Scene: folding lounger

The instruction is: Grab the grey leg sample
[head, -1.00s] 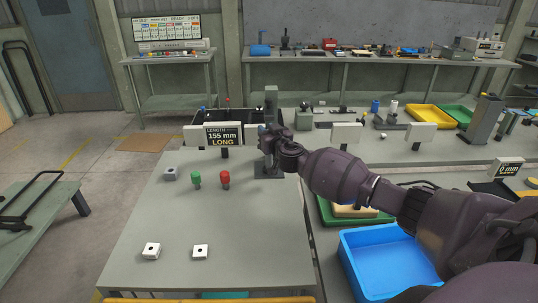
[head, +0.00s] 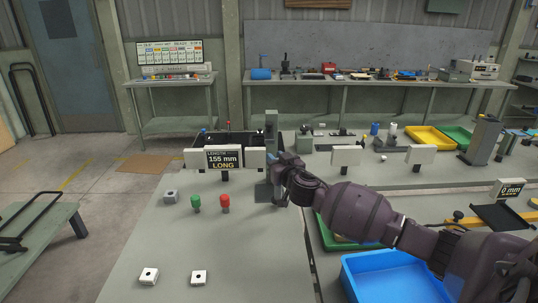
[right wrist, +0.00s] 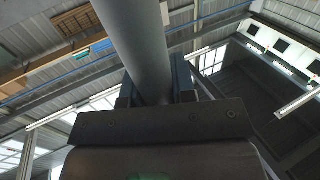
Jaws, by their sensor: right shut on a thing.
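My right gripper (head: 274,168) is shut on a grey round leg. In the right wrist view the leg (right wrist: 140,45) passes between the fingers and runs up out of the picture. In the head view the gripper is at a grey upright gauge post (head: 271,128) on the near table, and the leg is hard to tell from the post. Whether the leg touches the stand I cannot tell. A display (head: 224,160) left of it reads LENGTH 155 mm LONG. My left gripper is not in view.
A green button (head: 196,202) and a red button (head: 225,201) stand on the near table (head: 235,250), with two white square blocks (head: 149,276) nearer me. A blue tray (head: 395,280) is at the lower right. A dark bin (head: 225,142) stands behind the display.

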